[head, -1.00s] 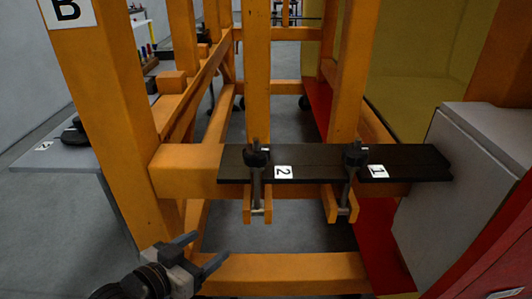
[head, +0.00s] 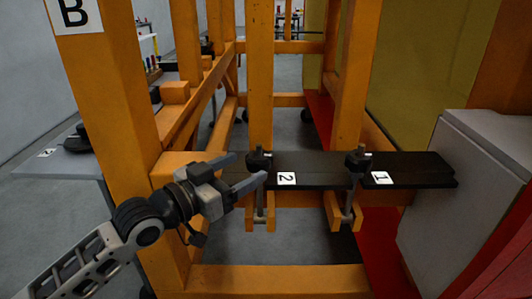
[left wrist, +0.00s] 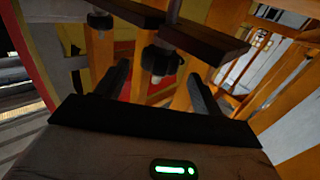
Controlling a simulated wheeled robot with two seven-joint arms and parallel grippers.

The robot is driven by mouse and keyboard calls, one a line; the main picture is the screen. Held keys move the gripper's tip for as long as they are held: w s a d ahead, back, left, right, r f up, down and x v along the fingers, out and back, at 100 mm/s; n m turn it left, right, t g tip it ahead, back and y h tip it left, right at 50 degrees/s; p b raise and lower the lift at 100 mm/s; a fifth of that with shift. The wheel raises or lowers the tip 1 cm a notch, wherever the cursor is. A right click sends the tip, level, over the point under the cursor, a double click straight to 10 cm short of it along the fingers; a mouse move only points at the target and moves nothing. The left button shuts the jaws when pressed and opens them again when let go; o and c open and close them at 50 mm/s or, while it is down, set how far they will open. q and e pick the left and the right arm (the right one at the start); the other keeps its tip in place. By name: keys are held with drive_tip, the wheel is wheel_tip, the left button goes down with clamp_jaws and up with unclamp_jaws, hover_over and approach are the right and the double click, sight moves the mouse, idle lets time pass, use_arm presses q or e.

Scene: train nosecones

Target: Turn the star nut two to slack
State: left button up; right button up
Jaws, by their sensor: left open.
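Star nut two (head: 259,160) is a dark knob on an upright bolt at the black plank (head: 320,168), beside the label 2 (head: 286,178). My left gripper (head: 248,169) is open and empty, its fingers pointing right toward this nut, close to it but apparently not around it. In the left wrist view a dark nut (left wrist: 160,60), apparently nut two, shows ahead between the two spread fingers (left wrist: 159,84). Star nut one (head: 358,159) stands farther right, beside the label 1 (head: 382,177). My right gripper is not in view.
The black plank lies across an orange timber beam (head: 180,164). An orange post marked B (head: 105,100) stands close at the left, near my left arm. A grey cabinet (head: 460,200) stands at the right. Orange uprights (head: 259,80) rise behind the plank.

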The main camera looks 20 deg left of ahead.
sight(265, 151)
use_arm(q)
drive_tip(key=x, duration=0.6)
drive_tip(key=shift+w+p, duration=0.1)
drive_tip(key=shift+p, duration=0.2)
drive_tip(key=shift+w+d, duration=0.3)
drive_tip(key=shift+w, duration=0.2)
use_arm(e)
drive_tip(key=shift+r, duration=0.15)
use_arm(q)
drive_tip(key=c, duration=1)
drive_tip(key=shift+r+n+t+y+p, duration=0.35)
drive_tip(key=shift+y+p, duration=0.25)
drive_tip(key=shift+p, duration=0.6)
drive_tip(key=shift+n+p, duration=0.25)
drive_tip(key=shift+p, duration=0.2)
drive_tip(key=shift+a+f+y, duration=0.1)
drive_tip(key=shift+f+y, duration=0.05)
drive_tip(key=shift+y, duration=0.25)
drive_tip(key=shift+f, duration=0.2)
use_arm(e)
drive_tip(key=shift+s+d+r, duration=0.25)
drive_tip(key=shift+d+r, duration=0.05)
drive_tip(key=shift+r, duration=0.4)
